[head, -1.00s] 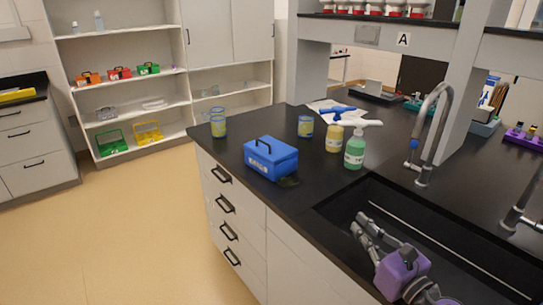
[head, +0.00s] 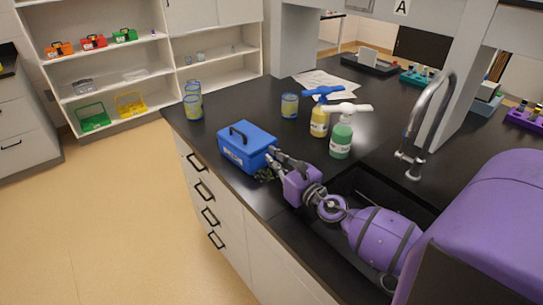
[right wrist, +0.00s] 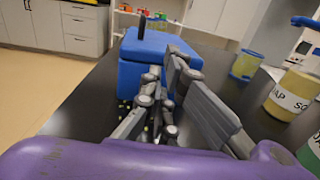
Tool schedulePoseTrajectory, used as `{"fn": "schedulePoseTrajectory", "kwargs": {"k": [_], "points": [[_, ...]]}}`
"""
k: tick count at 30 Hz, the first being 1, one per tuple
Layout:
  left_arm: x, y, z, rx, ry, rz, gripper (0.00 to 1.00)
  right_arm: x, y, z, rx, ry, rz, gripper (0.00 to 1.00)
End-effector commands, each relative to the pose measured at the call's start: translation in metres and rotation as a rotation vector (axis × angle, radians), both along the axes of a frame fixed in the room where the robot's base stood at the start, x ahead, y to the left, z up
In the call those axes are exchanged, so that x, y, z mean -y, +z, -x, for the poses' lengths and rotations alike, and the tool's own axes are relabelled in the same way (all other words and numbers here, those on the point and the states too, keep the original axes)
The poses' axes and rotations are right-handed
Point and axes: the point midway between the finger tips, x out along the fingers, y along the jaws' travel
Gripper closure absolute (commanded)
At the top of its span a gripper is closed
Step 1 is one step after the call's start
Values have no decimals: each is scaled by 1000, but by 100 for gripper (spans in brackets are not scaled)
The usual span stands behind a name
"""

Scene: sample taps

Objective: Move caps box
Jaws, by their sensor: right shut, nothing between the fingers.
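The blue box (head: 247,143) with a dark top handle and a pale front label sits upright on the black bench near its front edge. I take it for the caps box; the label is too small to read surely. My right gripper (head: 274,161) is at the box's right side, with its fingers close together and empty. In the right wrist view the fingers (right wrist: 160,88) point at the blue box (right wrist: 150,58) and overlap its near face; I cannot tell whether they touch. The left gripper is out of view.
A dark patch with small pale bits (head: 264,174) lies beside the box. A green bottle (head: 341,140), a yellow bottle (head: 319,122) and a beaker (head: 289,105) stand behind. More beakers (head: 193,101) stand at the left corner. The tap (head: 428,115) and sink are to the right.

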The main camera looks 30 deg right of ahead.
Motion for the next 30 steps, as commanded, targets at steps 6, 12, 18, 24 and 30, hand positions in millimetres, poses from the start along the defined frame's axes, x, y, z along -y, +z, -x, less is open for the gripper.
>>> {"fn": "schedulePoseTrajectory", "kwargs": {"k": [6, 12, 18, 24, 30], "points": [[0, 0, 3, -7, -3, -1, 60, -1, -1, -16, -1, 0, -1, 100], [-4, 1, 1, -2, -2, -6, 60, -1, -1, -17, -1, 0, -1, 100], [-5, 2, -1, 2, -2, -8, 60, -1, -1, -20, 0, 0, -1, 100], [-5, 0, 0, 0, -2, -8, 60, -2, -1, -58, 1, -1, -1, 100], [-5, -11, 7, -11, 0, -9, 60, -4, -4, -111, -3, 0, -1, 100]]}}
